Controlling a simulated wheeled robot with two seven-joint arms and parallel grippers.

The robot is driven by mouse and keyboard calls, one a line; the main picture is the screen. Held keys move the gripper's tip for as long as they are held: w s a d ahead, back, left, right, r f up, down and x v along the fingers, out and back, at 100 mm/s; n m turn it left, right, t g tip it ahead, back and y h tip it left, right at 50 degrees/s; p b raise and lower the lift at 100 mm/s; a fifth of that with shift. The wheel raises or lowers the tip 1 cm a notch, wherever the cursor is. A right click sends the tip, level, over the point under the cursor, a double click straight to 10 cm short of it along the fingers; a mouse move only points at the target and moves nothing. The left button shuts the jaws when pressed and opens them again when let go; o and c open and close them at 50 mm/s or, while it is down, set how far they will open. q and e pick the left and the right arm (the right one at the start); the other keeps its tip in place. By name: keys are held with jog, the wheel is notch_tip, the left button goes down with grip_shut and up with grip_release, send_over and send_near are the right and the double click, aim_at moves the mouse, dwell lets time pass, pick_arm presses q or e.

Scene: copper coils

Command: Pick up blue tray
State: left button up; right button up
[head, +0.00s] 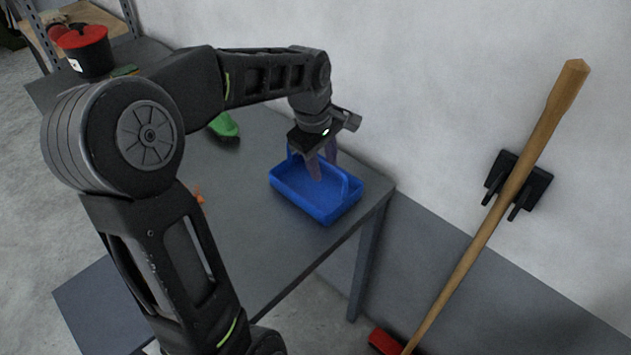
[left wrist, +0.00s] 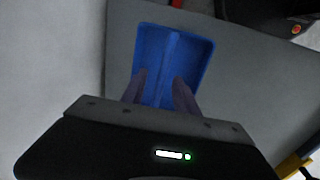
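The blue tray (head: 322,203) sits on the grey table near its right end, close to the wall. It has low walls and a raised handle bar across its middle. My left gripper (head: 322,172) is above the tray, fingers pointing down at the handle. In the left wrist view the tray (left wrist: 200,60) lies ahead, with its handle running between the two spread fingers of the gripper (left wrist: 160,88). The fingers are apart, one on each side of the handle, and I see no clear contact. My right gripper is not in view.
The grey table (head: 260,230) has free room left of the tray. A green object (head: 224,126) lies farther back, and a red and black pot (head: 86,50) stands at the far left. A wooden-handled broom (head: 500,205) leans on the wall at right, by a black wall holder (head: 530,180).

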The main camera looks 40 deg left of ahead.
pick_arm(q)
jog(key=shift+f, duration=0.2)
jog(key=shift+c, duration=0.4)
grip_shut()
dwell(1.2)
